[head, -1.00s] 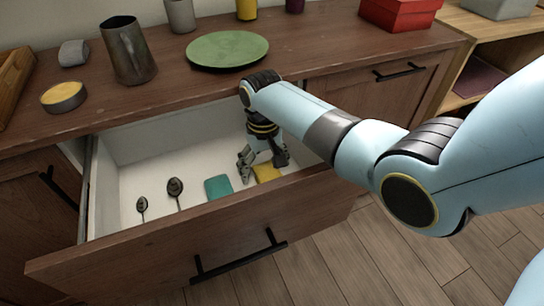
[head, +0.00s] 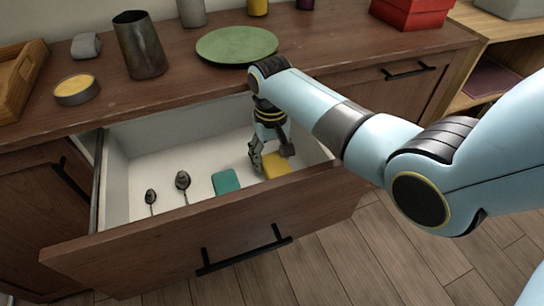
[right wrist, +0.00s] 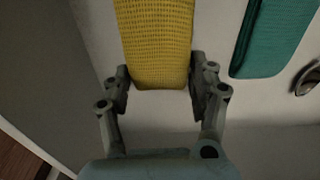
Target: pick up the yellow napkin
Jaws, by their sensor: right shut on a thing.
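The yellow napkin (head: 276,165) is a small folded cloth inside the open drawer, toward its right end. My right gripper (head: 271,161) reaches down into the drawer and is shut on the napkin. In the right wrist view, the yellow napkin (right wrist: 157,45) shows a woven texture, and the fingers of my right gripper (right wrist: 157,88) sit on both its sides. I cannot tell if the napkin is clear of the drawer floor. My left gripper is not in view.
A teal napkin (head: 226,181) lies left of the yellow one, with two dark spoons (head: 183,181) farther left. The drawer front (head: 200,230) stands close in front of the gripper. A green plate (head: 237,45) and a pitcher (head: 140,45) stand on the counter above.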

